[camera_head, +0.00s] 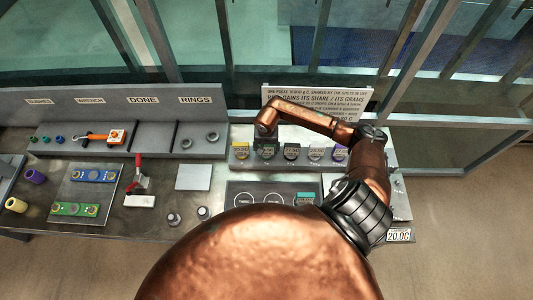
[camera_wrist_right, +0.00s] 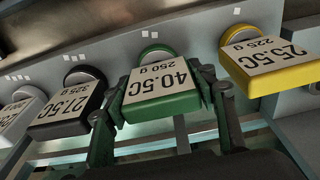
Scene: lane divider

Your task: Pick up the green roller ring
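The green roller ring (camera_wrist_right: 158,84) shows in the right wrist view as a green piece with a white tag reading "40.5C 250 g", in front of a round metal end. It also shows small in the head view (camera_head: 266,152), in a row of coloured pieces. My right gripper (camera_wrist_right: 163,98) has one finger on each side of the green piece, with no clear gap at either side. In the head view the right gripper (camera_head: 266,131) is just above and behind that piece. The piece appears still in line with its row. My left gripper is not in view.
A yellow piece (camera_wrist_right: 268,66) and a black piece (camera_wrist_right: 68,107) flank the green one closely.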

